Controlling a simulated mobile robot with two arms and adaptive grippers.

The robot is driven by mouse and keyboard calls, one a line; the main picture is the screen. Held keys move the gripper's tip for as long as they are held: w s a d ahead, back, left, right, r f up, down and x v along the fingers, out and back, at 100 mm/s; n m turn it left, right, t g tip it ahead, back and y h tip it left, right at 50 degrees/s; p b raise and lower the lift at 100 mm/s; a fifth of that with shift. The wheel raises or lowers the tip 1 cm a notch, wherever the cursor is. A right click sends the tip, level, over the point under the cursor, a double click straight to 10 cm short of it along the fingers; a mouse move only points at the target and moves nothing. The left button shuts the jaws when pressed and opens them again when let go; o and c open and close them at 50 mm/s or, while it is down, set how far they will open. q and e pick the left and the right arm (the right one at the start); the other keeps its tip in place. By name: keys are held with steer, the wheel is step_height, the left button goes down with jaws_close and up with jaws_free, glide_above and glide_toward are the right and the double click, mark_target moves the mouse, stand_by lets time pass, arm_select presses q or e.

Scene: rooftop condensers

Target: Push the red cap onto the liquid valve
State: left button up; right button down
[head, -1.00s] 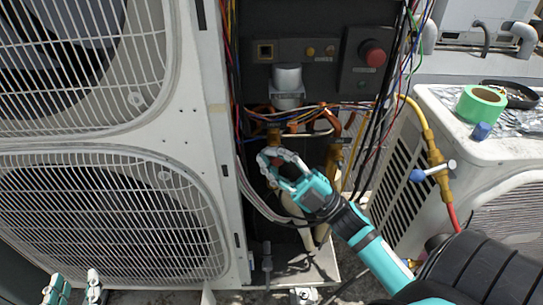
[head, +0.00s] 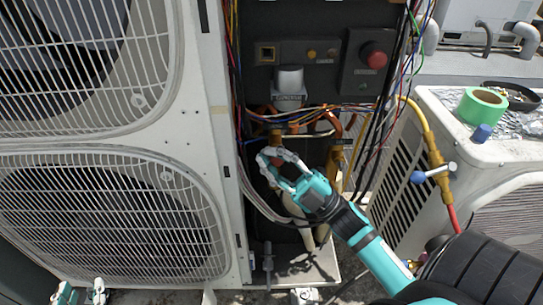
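The red cap (head: 277,161) is a small dark red piece between the fingertips of my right gripper (head: 273,161), which appears shut on it. The gripper is inside the open service bay of the tall condenser. A brass valve fitting (head: 275,137) shows just above the fingertips, close to the cap; I cannot tell whether they touch. A second, larger brass fitting (head: 335,158) stands to the right; labels are too small to read. My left gripper (head: 82,292) is at the bottom left edge, its two fingers apart and empty, before the lower fan grille.
Loose coloured wires (head: 310,118) hang above and beside the fittings. A red stop button (head: 374,57) is on the panel above.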

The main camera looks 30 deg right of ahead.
arm_select(q)
steer(key=shift+f, duration=0.2)
steer(key=shift+s, duration=0.1)
arm_select(e)
steer(key=shift+w+d, duration=0.35)
steer(key=shift+w, duration=0.25)
stand_by(0.8)
steer(key=c, duration=1.3)
jaws_free()
arm_select(q)
steer(key=shift+f, duration=0.1)
arm_select(e)
steer(key=v, duration=1.2)
